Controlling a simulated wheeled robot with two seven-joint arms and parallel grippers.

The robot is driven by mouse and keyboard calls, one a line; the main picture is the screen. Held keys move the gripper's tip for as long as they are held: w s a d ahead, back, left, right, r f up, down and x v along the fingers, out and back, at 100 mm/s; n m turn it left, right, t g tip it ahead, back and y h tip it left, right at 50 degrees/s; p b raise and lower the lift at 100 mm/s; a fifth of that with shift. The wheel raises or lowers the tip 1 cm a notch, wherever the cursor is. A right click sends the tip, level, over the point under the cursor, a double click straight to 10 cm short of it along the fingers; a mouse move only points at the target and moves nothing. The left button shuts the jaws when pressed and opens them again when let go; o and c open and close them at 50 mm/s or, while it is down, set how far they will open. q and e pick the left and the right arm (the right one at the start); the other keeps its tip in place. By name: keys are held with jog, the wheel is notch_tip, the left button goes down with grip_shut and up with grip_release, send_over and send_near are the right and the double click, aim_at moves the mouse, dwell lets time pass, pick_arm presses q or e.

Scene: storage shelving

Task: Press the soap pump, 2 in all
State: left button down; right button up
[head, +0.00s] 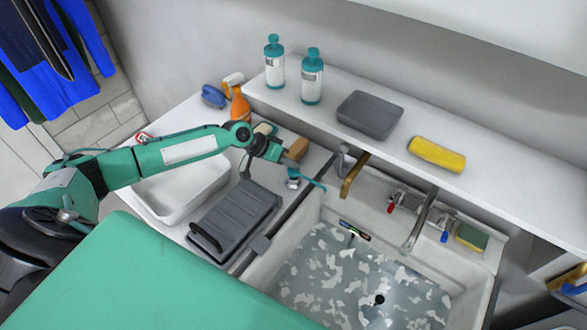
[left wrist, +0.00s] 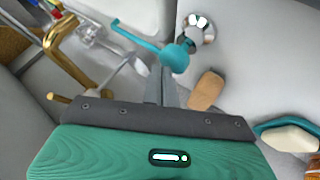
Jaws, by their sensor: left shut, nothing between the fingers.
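The soap pump (head: 293,178) stands on the counter beside the sink, with a chrome collar, a teal head and a long teal spout pointing right, towards the basin. In the left wrist view the teal pump head (left wrist: 176,56) shows at the tips of my fingers, with the chrome collar behind it. My left gripper (head: 288,165) is shut and empty, right at the pump head; it also shows in the left wrist view (left wrist: 164,72). I cannot tell whether the fingertips touch the head. My right gripper is not in view.
The sink (head: 345,280) lies to the right, with a brass lever (head: 353,176) and a tap (head: 420,220) near the pump. A brown block (head: 297,149) sits close behind the gripper. A grey ribbed board (head: 237,218) and a white basin (head: 180,190) lie left.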

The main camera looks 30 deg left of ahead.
pick_arm(q)
jog(key=shift+s+f+b, duration=0.1)
jog(key=shift+f+b, duration=0.4)
jog(key=shift+f, duration=0.3)
jog(key=shift+r, duration=0.1)
dwell(0.5)
jog(key=shift+r+p, duration=1.05)
jog(key=shift+r, duration=0.25)
notch_tip(320, 180, up, 5)
jog(key=p, duration=0.4)
dwell(0.4)
